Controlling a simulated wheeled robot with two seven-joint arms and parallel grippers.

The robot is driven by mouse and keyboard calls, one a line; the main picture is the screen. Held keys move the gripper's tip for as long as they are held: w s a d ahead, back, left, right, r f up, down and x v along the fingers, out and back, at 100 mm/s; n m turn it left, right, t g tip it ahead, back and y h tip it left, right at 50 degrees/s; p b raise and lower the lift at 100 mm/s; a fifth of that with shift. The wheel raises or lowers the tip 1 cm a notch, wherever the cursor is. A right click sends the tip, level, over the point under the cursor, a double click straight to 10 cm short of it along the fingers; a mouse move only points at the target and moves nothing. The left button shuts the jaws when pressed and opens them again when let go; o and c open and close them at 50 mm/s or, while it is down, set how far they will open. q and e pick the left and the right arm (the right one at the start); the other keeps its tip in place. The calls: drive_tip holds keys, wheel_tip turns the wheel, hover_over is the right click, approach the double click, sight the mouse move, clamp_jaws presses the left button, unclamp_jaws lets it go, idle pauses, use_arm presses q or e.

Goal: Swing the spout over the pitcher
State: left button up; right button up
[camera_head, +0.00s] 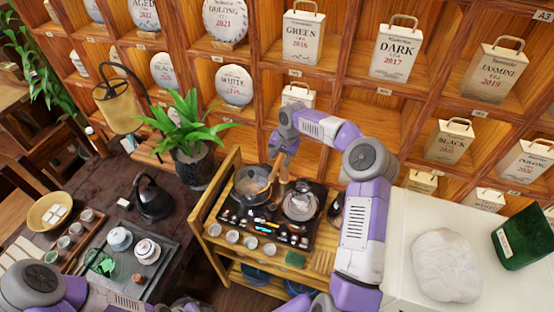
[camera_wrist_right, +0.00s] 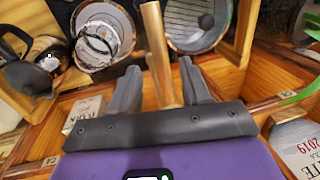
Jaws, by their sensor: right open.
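My right gripper (camera_head: 279,158) is above the back of the hob. In the right wrist view its fingers (camera_wrist_right: 161,88) are open, with a wooden handle (camera_wrist_right: 157,50) between them; I cannot tell if they touch it. The handle rises from a grey pot (camera_head: 250,186) on the left of the hob. A round glass-and-metal vessel (camera_head: 301,203) stands on the right of the hob; it also shows in the right wrist view (camera_wrist_right: 101,36). A black-handled jug (camera_wrist_right: 28,78) stands beside it. I cannot pick out a spout or tell which vessel is the pitcher. My left gripper is out of view.
The black hob (camera_head: 268,228) sits on a wooden cart with several small cups (camera_head: 232,237) along its front. A potted plant (camera_head: 192,155) and a black kettle (camera_head: 153,198) stand to the left. Shelves of tea packages (camera_head: 396,53) rise close behind my right arm.

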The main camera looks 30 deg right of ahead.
sight(277, 164)
drive_tip(key=shift+w+a+f, duration=0.15)
drive_tip(key=shift+f, duration=0.65)
drive_tip(key=shift+w+a+f, duration=0.1)
drive_tip(key=shift+f, duration=0.7)
drive_tip(key=shift+c, duration=0.3)
clamp_jaws()
